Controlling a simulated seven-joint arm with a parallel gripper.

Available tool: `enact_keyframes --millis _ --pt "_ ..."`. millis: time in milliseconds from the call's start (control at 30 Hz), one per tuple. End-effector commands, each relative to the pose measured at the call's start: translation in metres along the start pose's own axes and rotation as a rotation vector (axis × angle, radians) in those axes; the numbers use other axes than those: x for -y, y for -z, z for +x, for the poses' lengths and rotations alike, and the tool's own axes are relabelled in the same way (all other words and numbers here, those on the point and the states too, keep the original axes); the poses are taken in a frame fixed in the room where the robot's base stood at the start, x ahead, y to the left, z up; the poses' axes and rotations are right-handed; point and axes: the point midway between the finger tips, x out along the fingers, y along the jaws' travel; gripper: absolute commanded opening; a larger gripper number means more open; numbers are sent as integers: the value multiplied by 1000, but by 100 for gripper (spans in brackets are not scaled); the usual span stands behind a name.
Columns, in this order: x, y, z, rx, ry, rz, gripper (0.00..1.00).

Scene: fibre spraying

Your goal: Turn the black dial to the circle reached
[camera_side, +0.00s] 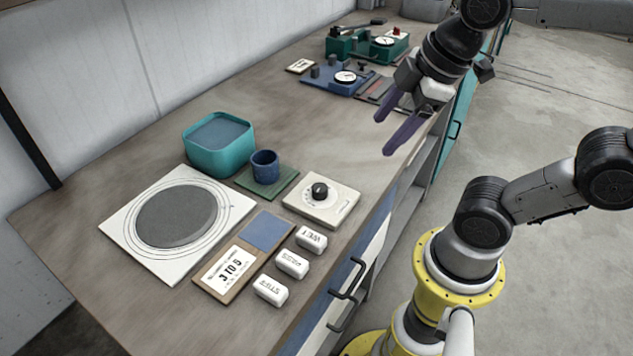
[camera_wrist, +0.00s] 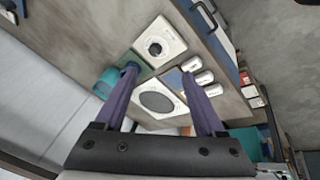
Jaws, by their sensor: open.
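The black dial (camera_side: 320,190) stands on a cream base plate (camera_side: 342,212) with small marks around it. The marks are too small to read. In the wrist view the dial (camera_wrist: 155,48) shows beyond my fingertips. A round grey patch (camera_side: 177,216) lies on a white board (camera_side: 130,236) with printed concentric circles; some rings show outside its edge, their numbers unreadable. The patch also shows in the wrist view (camera_wrist: 155,101). My gripper (camera_side: 384,135), with two purple fingers, is open and empty, raised above the bench's right edge, apart from the dial.
A teal tub (camera_side: 205,160) and a blue cup (camera_side: 265,168) on a green plate (camera_side: 285,181) stand behind the dial. White blocks (camera_side: 292,264) marked WET, PASS and STIFF and a "3 TO 5" card (camera_side: 228,270) lie in front. Gauge devices (camera_side: 340,80) stand farther back.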

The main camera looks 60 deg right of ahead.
Motion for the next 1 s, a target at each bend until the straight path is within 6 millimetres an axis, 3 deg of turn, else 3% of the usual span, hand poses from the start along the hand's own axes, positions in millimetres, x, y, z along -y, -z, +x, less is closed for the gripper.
enact_keyframes --millis 200,400,600,867,1000 --pt "-31 39 16 92 140 -513 72" --pt "-52 69 53 141 289 -781 72" --pt "-57 78 83 179 369 -794 72" --pt "-51 72 103 191 393 -793 72" --pt "-44 64 125 193 396 -792 72"
